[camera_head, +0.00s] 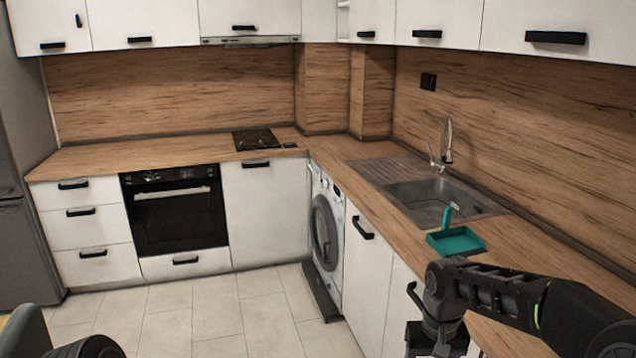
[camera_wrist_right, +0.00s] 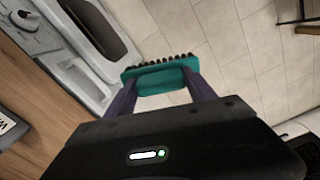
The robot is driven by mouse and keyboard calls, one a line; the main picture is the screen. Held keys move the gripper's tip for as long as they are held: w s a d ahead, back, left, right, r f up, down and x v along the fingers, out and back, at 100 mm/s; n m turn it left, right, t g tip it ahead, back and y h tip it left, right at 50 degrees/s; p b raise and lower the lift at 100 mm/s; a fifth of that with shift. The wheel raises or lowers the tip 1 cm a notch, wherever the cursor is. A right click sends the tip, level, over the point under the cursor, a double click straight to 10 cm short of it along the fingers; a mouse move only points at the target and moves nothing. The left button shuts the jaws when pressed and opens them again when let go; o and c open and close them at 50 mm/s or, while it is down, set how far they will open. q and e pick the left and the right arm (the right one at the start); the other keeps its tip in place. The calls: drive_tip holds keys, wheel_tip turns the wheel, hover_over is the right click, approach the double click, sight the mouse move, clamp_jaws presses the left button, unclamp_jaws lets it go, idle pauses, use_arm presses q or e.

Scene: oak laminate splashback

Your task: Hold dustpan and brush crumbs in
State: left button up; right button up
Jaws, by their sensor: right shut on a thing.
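The teal dustpan (camera_head: 455,241) lies on the wooden counter at the sink's near end, its handle (camera_head: 446,217) sticking up toward the basin. My right gripper (camera_head: 432,343) hangs at the lower edge of the head view, left of the forearm and nearer than the dustpan. In the wrist view, my right gripper (camera_wrist_right: 162,88) is shut on a teal brush (camera_wrist_right: 165,78) with dark bristles. The brush is off the counter, with floor visible behind it. No crumbs can be made out. Only dark parts of my left arm show at the lower left; its gripper is out of view.
The sink (camera_head: 430,198) with its tall tap (camera_head: 446,145) is beyond the dustpan. The wooden counter (camera_head: 520,262) continues toward me, partly covered by my right arm. A washing machine (camera_head: 326,235) is set under the counter. The tiled floor (camera_head: 235,320) is clear.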

drive_tip(key=a, duration=0.3)
drive_tip(key=shift+s+f+n, duration=0.15)
drive_tip(key=shift+f+n, duration=0.25)
drive_tip(key=s+f, duration=0.4)
drive_tip(key=f, duration=1.1)
drive_tip(key=shift+w, duration=0.1)
